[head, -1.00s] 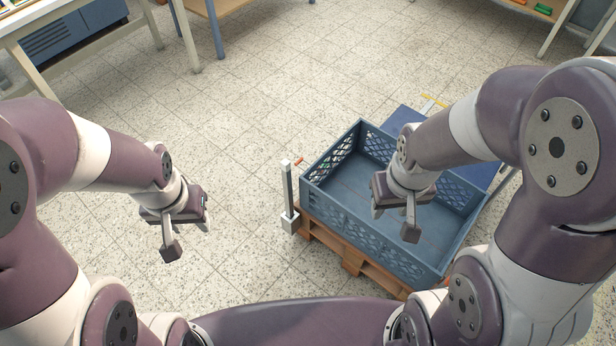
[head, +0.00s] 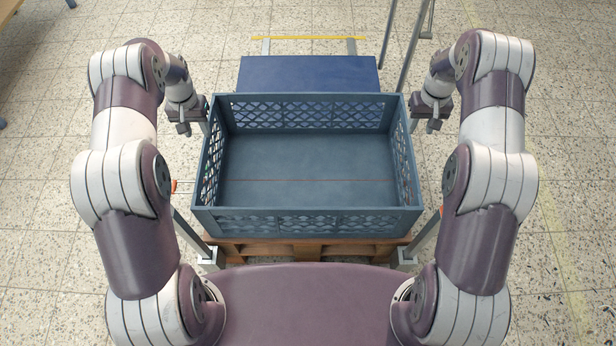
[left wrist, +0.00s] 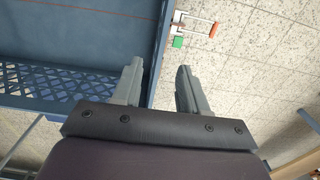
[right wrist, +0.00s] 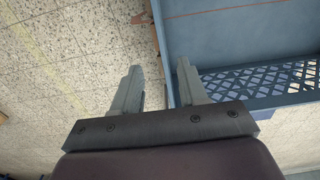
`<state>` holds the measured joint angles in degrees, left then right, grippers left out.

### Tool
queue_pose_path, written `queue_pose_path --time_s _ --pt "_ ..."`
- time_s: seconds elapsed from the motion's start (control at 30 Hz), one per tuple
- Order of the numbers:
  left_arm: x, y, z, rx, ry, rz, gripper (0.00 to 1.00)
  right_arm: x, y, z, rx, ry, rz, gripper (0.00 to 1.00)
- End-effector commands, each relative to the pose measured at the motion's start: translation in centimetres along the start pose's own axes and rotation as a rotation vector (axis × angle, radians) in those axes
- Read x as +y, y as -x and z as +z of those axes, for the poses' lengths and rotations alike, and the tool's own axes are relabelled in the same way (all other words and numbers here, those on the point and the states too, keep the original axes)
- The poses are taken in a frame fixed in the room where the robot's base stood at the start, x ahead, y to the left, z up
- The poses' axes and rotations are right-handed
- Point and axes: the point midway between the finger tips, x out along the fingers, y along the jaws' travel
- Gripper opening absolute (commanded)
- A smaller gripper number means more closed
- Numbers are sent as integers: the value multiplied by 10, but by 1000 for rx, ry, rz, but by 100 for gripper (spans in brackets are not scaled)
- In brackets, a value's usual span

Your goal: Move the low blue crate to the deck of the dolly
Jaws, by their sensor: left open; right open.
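The low blue crate (head: 308,222) is open-topped and empty, with lattice walls. It sits level on a wooden pallet (head: 310,250) in front of me. Behind it lies a flat dark blue deck (head: 308,74), apparently the dolly's; its near part is hidden by the crate. My left gripper (head: 197,125) is open at the crate's left side; in the left wrist view its fingers (left wrist: 160,88) stand either side of the wall's rim. My right gripper (head: 422,120) is open at the right side; in the right wrist view its fingers (right wrist: 160,88) also straddle the rim. Contact cannot be told.
A yellow bar (head: 308,38) runs along the far end of the blue deck. Metal posts with square feet (head: 210,257) stand at the pallet's near corners. A red-orange handle (left wrist: 214,29) and a green block (left wrist: 177,41) show beside the crate. The tiled floor around is mostly clear.

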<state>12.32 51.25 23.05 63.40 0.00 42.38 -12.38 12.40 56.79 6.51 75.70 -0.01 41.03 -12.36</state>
Motion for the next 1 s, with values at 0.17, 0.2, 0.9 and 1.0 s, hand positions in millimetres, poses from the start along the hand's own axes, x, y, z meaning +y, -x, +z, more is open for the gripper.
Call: queue_pose_path --time_s 0.17,0.2,0.9,1.0 --pt "0 -2 0 -1 1 0 43 -1 -1 0 -1 1 0 43" --pt "0 -4 0 -1 1 0 43 -1 -4 0 -2 1 0 43" --pt "0 -118 0 2 1 0 43 -1 -118 0 0 0 0 43" --pt "0 -123 0 3 1 -1 43 -1 -124 0 1 0 0 43"
